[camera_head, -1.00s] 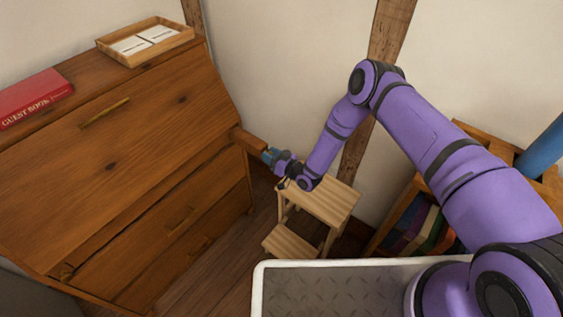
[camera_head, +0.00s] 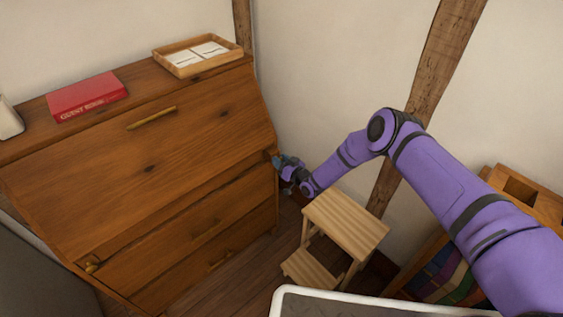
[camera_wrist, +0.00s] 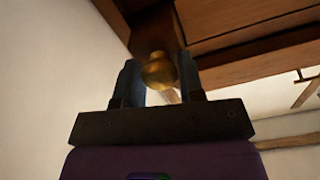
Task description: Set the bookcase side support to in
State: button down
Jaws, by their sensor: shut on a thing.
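The wooden side support (camera_wrist: 155,32) of the slant-front bureau (camera_head: 170,165) shows end-on in the wrist view, with a round brass knob (camera_wrist: 158,70) on its front end. My gripper (camera_wrist: 160,78) is shut on this knob, a finger on each side of it. In the head view my gripper (camera_head: 282,160) is at the bureau's right front edge. Little or none of the support stands out from the front there; my gripper partly hides it. A second small knob (camera_head: 91,266) shows at the bureau's lower left.
A wooden step stool (camera_head: 346,222) stands on the floor right of the bureau, below my arm. A red guest book (camera_head: 87,96) and a wooden tray (camera_head: 202,56) with cards lie on top. A wooden shelf unit (camera_head: 525,192) with books stands at the right.

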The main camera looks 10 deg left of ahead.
jog(key=c, duration=0.7)
grip_release()
jog(key=shift+c, duration=0.2)
jog(key=v, duration=1)
jog(key=shift+s+d, duration=0.25)
jog(key=shift+d, duration=0.1)
